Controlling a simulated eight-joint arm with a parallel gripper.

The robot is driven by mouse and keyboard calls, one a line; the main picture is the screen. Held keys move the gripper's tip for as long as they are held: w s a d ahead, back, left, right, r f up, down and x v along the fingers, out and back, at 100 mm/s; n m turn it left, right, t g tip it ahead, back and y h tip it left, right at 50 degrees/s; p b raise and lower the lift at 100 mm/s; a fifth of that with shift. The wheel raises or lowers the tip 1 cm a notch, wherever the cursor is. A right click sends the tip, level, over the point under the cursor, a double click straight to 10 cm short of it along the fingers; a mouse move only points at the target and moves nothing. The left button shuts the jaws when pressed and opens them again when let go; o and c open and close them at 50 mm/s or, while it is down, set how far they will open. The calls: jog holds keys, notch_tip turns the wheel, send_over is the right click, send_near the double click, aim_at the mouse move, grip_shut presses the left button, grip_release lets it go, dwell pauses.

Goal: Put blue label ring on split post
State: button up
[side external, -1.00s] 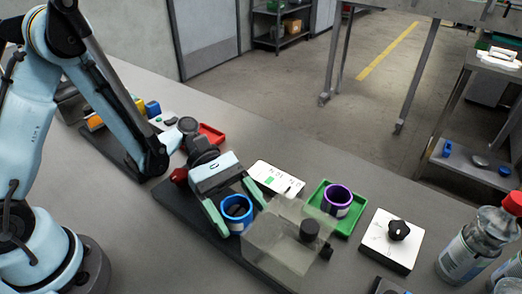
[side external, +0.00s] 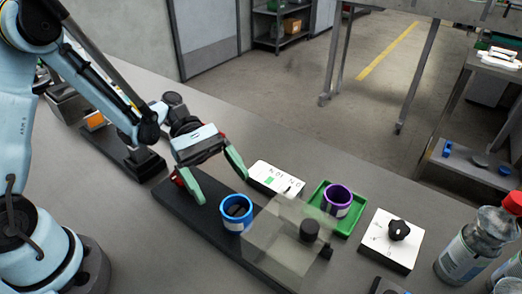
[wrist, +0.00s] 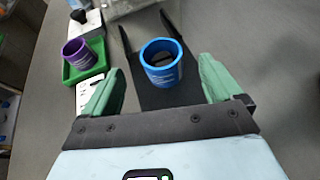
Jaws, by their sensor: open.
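The blue label ring (side external: 237,212) stands upright on the dark base plate (side external: 185,207), around a dark post that shows inside it; it also shows in the wrist view (wrist: 161,62). From above, the dark post (wrist: 160,60) is partly hidden by the ring's wall. My gripper (side external: 222,186) is open and empty, up and to the left of the ring in the side view. In the wrist view its green fingers (wrist: 160,90) are wide apart, with the ring beyond and between them, touching neither.
A clear panel (side external: 285,235) with a black knob stands just right of the ring. A purple ring (side external: 337,196) sits in a green tray (side external: 352,220). A white box with a black knob (side external: 397,231) and bottles (side external: 470,250) are farther right. A white card-like device (side external: 276,178) lies behind.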

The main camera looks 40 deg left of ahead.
jog(key=shift+w+a+r+m+t+y, duration=0.1)
jog(key=shift+w+r+m+t+y, duration=0.3)
jog(key=shift+r+m+t+y, duration=0.5)
jog(key=t+y, duration=0.1)
jog(key=a+m+t+y, duration=0.1)
jog(key=shift+r+m+y, duration=0.2)
jog(key=shift+m+y, duration=0.1)
jog(key=s+a+r+m+t+y, duration=0.1)
jog(key=a+r+m+t+y, duration=0.1)
jog(key=a+m+t+y, duration=0.1)
jog(key=s+a+r+m+t+y, duration=0.1)
jog(key=a+r+m+t+y, duration=0.1)
jog(key=a+m+y, duration=0.3)
jog(key=shift+a+r+m+t+y, duration=0.3)
jog(key=shift+a+m+t, duration=0.6)
jog(key=shift+m, duration=0.9)
jog(key=shift+c, duration=0.2)
